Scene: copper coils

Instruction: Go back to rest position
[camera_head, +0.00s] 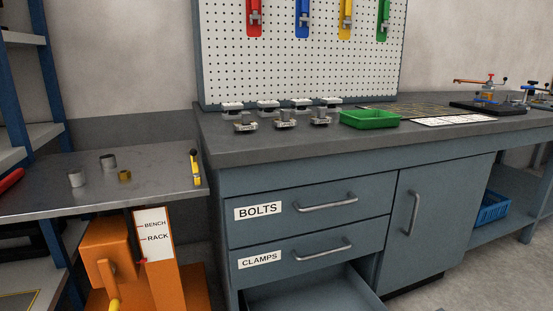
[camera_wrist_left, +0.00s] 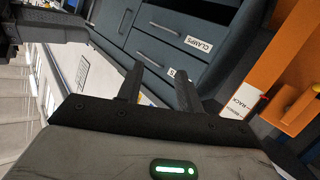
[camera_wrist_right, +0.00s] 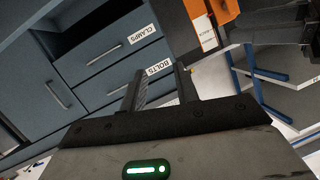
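Neither gripper shows in the head view. In the left wrist view my left gripper (camera_wrist_left: 160,92) has its two dark fingers apart with nothing between them. Past it are the workbench drawer fronts and the orange lift (camera_wrist_left: 280,60). In the right wrist view my right gripper (camera_wrist_right: 165,92) also has its fingers apart and empty. Past it are the drawers labelled BOLTS and CLAMPS. Both grippers appear clear of the furniture. The workbench (camera_head: 300,147) fills the middle of the head view.
A drawer (camera_head: 315,290) below CLAMPS stands open. A steel table (camera_head: 100,180) with small cylinders is at the left, above the orange lift (camera_head: 108,255). A green tray (camera_head: 370,120) and several metal parts stand on the bench. A blue crate (camera_head: 492,210) sits on the low shelf at right.

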